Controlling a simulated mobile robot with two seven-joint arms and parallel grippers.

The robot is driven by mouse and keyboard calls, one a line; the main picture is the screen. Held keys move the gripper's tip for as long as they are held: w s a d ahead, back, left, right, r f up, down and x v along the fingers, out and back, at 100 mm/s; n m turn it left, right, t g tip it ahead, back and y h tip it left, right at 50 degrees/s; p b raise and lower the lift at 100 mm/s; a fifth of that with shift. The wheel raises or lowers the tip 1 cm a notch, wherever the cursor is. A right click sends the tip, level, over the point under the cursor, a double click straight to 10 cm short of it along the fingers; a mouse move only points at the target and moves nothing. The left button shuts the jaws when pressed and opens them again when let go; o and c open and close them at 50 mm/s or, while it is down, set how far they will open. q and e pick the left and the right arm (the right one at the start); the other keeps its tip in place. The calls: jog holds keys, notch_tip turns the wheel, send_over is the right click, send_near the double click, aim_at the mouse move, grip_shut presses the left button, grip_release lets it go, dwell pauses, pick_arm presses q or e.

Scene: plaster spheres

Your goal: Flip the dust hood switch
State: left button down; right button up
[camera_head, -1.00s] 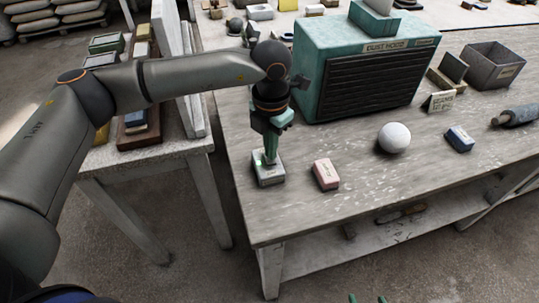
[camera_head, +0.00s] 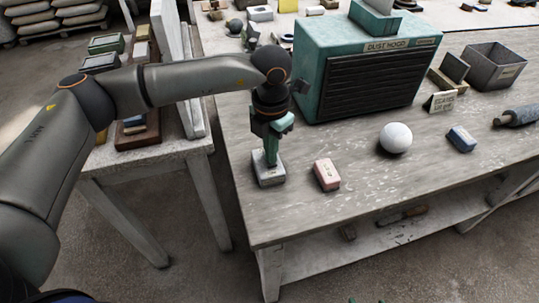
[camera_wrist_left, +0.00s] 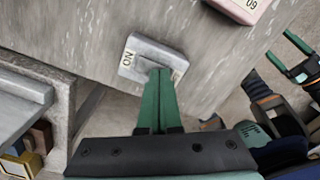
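The switch is a small grey box (camera_head: 270,182) near the left front corner of the workbench; an "ON" label shows on it in the left wrist view (camera_wrist_left: 145,52). My left gripper (camera_head: 271,163) points down at the box, its green fingers together and empty. In the left wrist view the fingertips (camera_wrist_left: 158,73) overlap the box's near edge and hide part of its top, including any rocker. I cannot tell whether they touch it. The teal dust hood (camera_head: 312,75) stands behind. My right gripper (camera_wrist_left: 297,58) shows at the right of the left wrist view, fingers apart.
A pink block (camera_head: 326,175) lies just right of the switch. A white sphere (camera_head: 396,138), a blue block (camera_head: 461,139) and a grey bin (camera_head: 492,70) are farther right. The bench's front strip is mostly clear. A side table (camera_head: 165,150) stands left across a gap.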

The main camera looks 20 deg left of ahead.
pick_arm(q)
jog(key=shift+f, duration=0.1)
jog(key=shift+r+p, duration=2)
jog(key=shift+r, duration=1.5)
